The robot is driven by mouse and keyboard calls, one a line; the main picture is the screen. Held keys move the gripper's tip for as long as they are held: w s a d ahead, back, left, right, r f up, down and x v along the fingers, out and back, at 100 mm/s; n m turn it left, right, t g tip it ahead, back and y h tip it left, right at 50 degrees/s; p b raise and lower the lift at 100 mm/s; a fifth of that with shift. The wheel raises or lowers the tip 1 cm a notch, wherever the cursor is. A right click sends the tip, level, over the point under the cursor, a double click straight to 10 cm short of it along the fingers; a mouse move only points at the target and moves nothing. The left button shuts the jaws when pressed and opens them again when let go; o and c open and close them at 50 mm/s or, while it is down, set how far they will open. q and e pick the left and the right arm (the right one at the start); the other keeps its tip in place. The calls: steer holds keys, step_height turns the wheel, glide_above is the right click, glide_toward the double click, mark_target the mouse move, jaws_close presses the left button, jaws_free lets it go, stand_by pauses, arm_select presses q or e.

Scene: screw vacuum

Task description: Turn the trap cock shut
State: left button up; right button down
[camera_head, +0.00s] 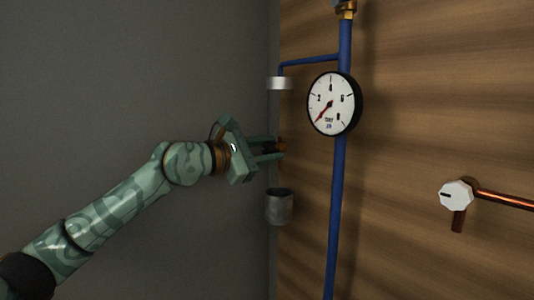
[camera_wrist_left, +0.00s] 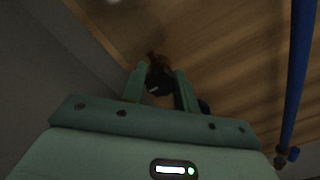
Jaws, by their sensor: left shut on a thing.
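My left gripper (camera_head: 278,151) reaches in from the left to the edge of the wooden wall. Its fingers are shut on the small dark knob of the trap cock (camera_wrist_left: 158,84), which sits between them in the left wrist view. A copper-coloured part (camera_wrist_left: 154,58) shows just beyond the knob there. In the head view the fingers hide most of the cock, and only a bit of copper brown (camera_head: 284,146) shows at their tips. How far the knob is turned cannot be told. My right gripper is not in view.
A grey cup (camera_head: 279,208) is below the cock and a white cap (camera_head: 280,83) above it. A blue pipe (camera_head: 337,205) carries a round gauge (camera_head: 333,103), its red needle pointing down-left. A white knob (camera_head: 455,195) sits on copper pipe at right. The grey wall is bare.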

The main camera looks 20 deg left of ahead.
arm_select(q)
steer(key=shift+f, duration=0.1)
stand_by(0.3)
steer(key=o, duration=1)
